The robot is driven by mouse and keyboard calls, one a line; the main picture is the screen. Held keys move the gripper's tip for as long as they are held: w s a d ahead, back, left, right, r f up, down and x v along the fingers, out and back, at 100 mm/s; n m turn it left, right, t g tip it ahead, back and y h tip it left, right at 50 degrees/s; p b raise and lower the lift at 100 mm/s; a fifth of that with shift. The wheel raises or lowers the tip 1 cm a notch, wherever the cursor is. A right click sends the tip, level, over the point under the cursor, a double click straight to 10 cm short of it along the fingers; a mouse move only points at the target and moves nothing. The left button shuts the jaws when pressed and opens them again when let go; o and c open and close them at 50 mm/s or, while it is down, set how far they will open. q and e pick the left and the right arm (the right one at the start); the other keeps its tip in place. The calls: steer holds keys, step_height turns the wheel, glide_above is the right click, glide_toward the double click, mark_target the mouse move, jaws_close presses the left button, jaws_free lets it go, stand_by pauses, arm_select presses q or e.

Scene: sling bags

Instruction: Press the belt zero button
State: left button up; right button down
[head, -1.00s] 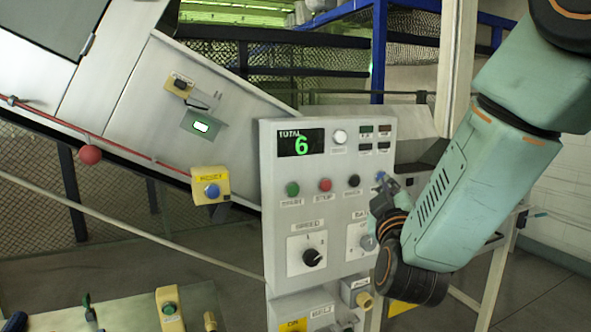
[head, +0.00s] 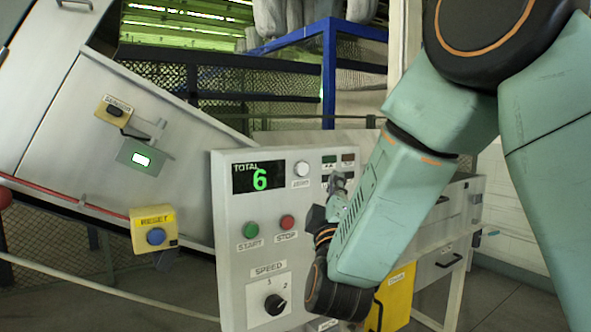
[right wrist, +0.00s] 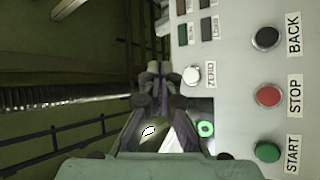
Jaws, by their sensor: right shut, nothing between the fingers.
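The belt zero button is the white round button (head: 301,168) at the top of the grey control panel (head: 230,215), right of the green TOTAL display (head: 258,177) that reads 6. In the right wrist view it is the white button (right wrist: 191,75) beside the word ZERO. My right gripper (head: 339,182) is shut and empty, in front of the panel, to the right of and slightly below the white button in the head view. In the right wrist view its fingertips (right wrist: 154,70) appear left of the button, apart from it in the picture. My left gripper is not in view.
A green START button (head: 250,230), a red STOP button (head: 288,222) and a SPEED knob (head: 275,304) sit lower on the panel. A black BACK button (right wrist: 266,38) shows in the wrist view. A yellow RESET box (head: 154,232) is on the conveyor side at left.

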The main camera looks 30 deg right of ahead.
mark_target(303, 169)
steer(key=shift+n+h, duration=0.3)
steer(key=shift+n, duration=0.1)
steer(key=w, duration=0.7)
steer(key=shift+w+a+r, duration=0.1)
steer(key=shift+w+r, duration=0.1)
steer(key=shift+w, duration=0.15)
steer(key=shift+w+a, duration=0.1)
steer(key=shift+w, duration=0.05)
stand_by(0.4)
stand_by(1.0)
steer(key=shift+w+f, duration=0.1)
steer(key=shift+w, duration=0.4)
